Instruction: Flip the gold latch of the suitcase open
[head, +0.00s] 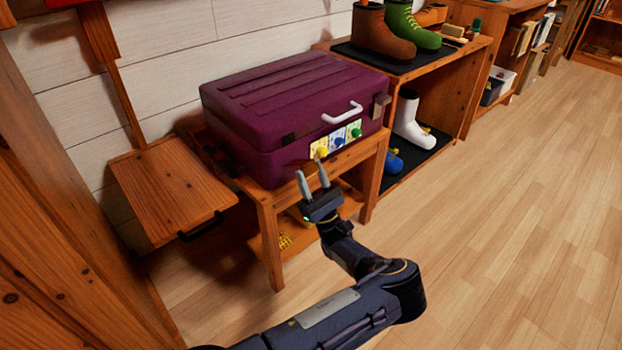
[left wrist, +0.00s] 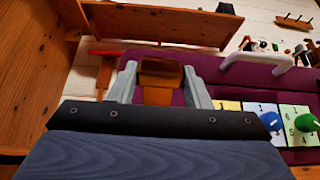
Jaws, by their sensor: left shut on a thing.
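The purple suitcase (head: 265,105) lies closed on a wooden stand, with a white handle (head: 342,112) on its front. The gold latch (left wrist: 158,95) shows brownish-gold between my left fingers in the left wrist view. My left gripper (head: 311,168) is at the suitcase's front, shut on the latch with a finger on each side. Number dials in yellow (head: 321,152), blue (head: 339,142) and green (head: 356,133) sit below the handle. My right gripper is out of view.
The wooden stand (head: 266,215) has a lower shelf. A wooden flap (head: 170,188) is at the left. A shelf with boots (head: 382,35) stands to the right. The floor (head: 510,210) at the right is clear.

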